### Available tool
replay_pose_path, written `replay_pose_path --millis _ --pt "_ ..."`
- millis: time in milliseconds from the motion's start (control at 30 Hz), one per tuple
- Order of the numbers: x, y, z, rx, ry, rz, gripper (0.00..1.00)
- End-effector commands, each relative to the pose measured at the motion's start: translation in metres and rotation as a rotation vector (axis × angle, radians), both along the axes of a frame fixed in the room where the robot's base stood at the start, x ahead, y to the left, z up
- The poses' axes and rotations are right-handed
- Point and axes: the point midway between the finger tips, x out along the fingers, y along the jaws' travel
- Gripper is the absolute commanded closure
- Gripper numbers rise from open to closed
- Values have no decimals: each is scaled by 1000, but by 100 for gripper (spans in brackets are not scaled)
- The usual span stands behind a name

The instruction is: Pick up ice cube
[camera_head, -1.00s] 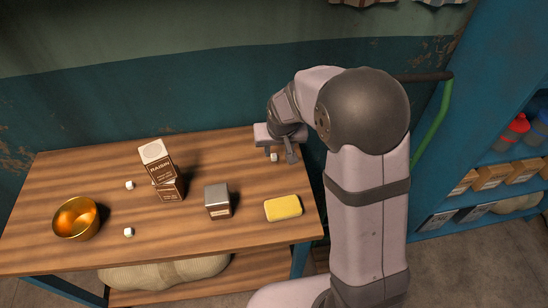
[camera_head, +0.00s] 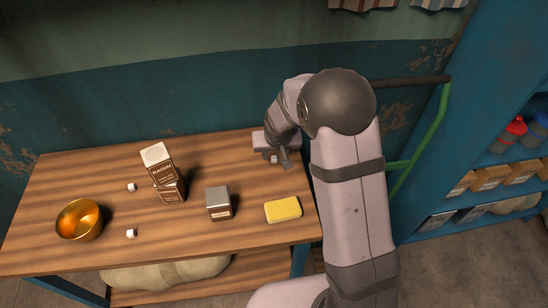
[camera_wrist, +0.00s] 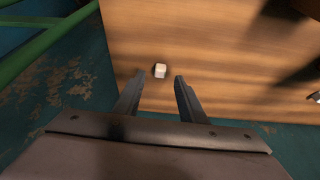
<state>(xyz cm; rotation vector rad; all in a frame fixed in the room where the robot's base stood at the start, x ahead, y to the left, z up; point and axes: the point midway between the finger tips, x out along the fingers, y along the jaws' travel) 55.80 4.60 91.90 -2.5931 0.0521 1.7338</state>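A small white ice cube (camera_wrist: 160,70) lies on the wooden table near its back right edge. In the wrist view it sits just beyond my fingertips, roughly centred between them and not touched. My gripper (camera_wrist: 158,80) is open and empty. In the head view my gripper (camera_head: 279,159) hangs over the table's back right corner, with the ice cube (camera_head: 274,159) showing beside a finger. Two more white cubes lie on the left half of the table, one at the back (camera_head: 132,187) and one towards the front (camera_head: 131,233).
A golden bowl (camera_head: 79,220) stands at the left. The wall is close behind the table (camera_head: 75,170).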

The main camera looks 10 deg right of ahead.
Motion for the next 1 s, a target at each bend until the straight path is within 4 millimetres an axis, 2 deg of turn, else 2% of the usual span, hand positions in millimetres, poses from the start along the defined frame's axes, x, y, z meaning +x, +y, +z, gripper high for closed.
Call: replay_pose_path --millis 300,633,800,1000 --pt "11 -1 -26 0 0 0 62" --pt "13 -1 -30 0 -1 -1 62" --pt "13 -1 -30 0 -1 -1 100" --pt "13 -1 -30 0 -1 -1 100"
